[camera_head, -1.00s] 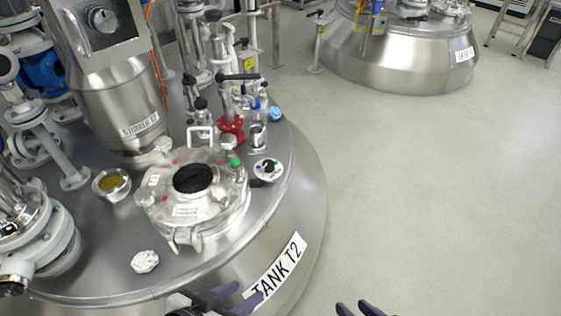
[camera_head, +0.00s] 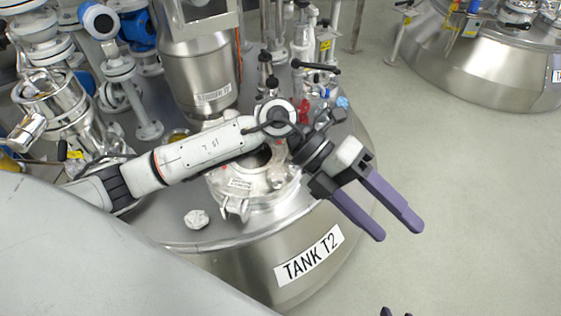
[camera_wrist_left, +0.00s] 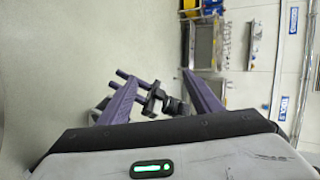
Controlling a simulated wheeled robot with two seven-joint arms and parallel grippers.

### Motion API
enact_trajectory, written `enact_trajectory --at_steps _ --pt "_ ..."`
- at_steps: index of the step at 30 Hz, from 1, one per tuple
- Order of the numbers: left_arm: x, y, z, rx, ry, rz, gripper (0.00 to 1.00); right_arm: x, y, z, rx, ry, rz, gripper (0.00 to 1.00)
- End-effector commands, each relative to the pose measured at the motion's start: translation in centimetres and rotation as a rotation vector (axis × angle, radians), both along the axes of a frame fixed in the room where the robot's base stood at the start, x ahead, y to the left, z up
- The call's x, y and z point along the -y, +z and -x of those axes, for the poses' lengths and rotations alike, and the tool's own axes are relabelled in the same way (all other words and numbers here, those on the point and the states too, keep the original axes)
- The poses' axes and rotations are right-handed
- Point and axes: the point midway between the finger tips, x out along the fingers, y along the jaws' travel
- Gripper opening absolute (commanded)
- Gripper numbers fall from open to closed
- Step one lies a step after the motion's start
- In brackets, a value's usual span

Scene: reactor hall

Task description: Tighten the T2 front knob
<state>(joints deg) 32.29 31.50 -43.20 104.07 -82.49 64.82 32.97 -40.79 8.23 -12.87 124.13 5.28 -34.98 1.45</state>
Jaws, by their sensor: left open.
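Tank T2, lettered on a white label (camera_head: 308,256), stands below me in the head view. A small white faceted knob (camera_head: 196,218) sits on its lid near the front edge. The round hatch (camera_head: 262,197) behind it has a metal clamp (camera_head: 236,209) at its front. My left arm crosses over the hatch and hides part of it. My left gripper (camera_head: 401,233) is open and empty, right of the label and apart from the tank; its purple fingers also show in the left wrist view (camera_wrist_left: 160,85).
Behind the hatch stand the stirrer housing (camera_head: 199,70) and several valves and pipes, with a blue instrument (camera_head: 138,28) at the left. A second tank (camera_head: 480,65) is at the upper right. The grey floor (camera_head: 470,180) on the right is clear.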

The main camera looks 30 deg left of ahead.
Motion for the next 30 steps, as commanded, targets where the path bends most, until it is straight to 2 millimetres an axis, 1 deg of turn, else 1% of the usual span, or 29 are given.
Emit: enact_trajectory --at_steps 1,2,3,5,6,9,12,15,17,20,27,30 --pt "-2.8 -1.3 -1.5 0.047 -0.024 -0.173 0.58 0.1 0.4 0.1 0.002 -0.004 0.002 0.31" --pt "-4.8 -2.3 -2.2 0.064 -0.033 -0.279 0.58 0.2 0.6 0.2 0.005 -0.006 0.002 0.31" --pt "-7.5 -3.3 -3.4 0.080 -0.035 -0.415 0.58 0.3 0.7 0.2 0.009 -0.009 0.002 0.31" --pt "-11.8 -4.0 -5.1 0.096 -0.022 -0.603 0.58 0.4 0.8 0.3 0.011 -0.012 0.003 0.31" --pt "-14.5 -4.1 -6.1 0.101 -0.004 -0.714 0.58 0.4 0.9 0.4 0.014 -0.014 0.003 0.31" --pt "-20.3 -3.4 -8.0 0.099 0.051 -0.935 0.58 0.6 1.0 0.5 0.019 -0.018 0.004 0.31" --pt "-23.7 -2.5 -9.0 0.089 0.096 -1.063 0.58 0.6 1.0 0.5 0.022 -0.019 0.006 0.31" --pt "-25.4 -2.4 -9.3 0.082 0.117 -1.122 0.58 0.7 1.0 0.5 0.025 -0.021 0.005 0.31" --pt "-25.7 -2.8 -9.3 0.080 0.121 -1.133 0.58 0.7 0.9 0.5 0.026 -0.021 0.005 0.31" --pt "-25.6 -4.3 -9.2 0.078 0.120 -1.135 0.58 0.6 0.8 0.5 0.029 -0.023 0.001 0.31" --pt "-25.5 -8.9 -9.2 0.079 0.118 -1.131 0.58 0.5 0.4 0.5 0.035 -0.029 -0.012 0.31" --pt "-25.6 -10.4 -9.2 0.079 0.119 -1.130 0.58 0.4 0.2 0.5 0.037 -0.031 -0.016 0.31"
